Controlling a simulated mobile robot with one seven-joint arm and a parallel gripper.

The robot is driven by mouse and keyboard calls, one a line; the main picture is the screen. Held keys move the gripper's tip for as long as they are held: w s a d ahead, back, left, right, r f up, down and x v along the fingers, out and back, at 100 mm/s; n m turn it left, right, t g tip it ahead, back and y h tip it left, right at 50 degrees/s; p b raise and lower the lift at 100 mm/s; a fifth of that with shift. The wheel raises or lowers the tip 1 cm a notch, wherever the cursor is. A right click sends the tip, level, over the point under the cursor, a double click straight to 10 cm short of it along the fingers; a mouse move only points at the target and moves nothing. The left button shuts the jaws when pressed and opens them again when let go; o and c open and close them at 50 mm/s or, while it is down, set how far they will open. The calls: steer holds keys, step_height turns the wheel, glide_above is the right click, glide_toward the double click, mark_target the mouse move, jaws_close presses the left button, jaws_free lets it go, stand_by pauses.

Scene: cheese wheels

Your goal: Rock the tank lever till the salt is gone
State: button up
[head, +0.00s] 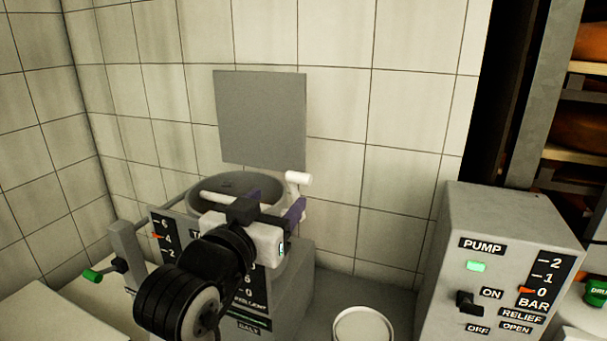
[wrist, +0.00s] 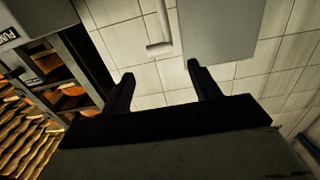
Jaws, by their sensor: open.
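The tank (head: 236,184) is a round grey vessel in the head view, partly hidden behind my arm. A white lever with a short crossways grip (head: 299,178) stands at its right rim. In the wrist view a pale L-shaped bar (wrist: 160,46), apparently this lever, shows beyond and between my fingertips. My gripper (head: 276,201) is over the tank's front right, with its jaws open and just short of the lever, apparently not touching it. It also shows in the wrist view (wrist: 158,72), with nothing between the fingers. Any salt in the tank is hidden from these views.
A grey panel (head: 261,120) is on the tiled wall behind the tank. A pump box (head: 505,270) with a lit green lamp stands at right. A round white-rimmed container (head: 363,325) is between. Shelves (head: 548,110) hold cheese wheels.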

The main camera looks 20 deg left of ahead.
mark_target(296, 180)
steer(key=w+p, duration=0.1)
steer(key=w, duration=0.4)
steer(key=w+p, duration=0.1)
steer(key=w, duration=0.4)
steer(key=shift+w+d, duration=0.2)
steer(key=shift+w, duration=0.1)
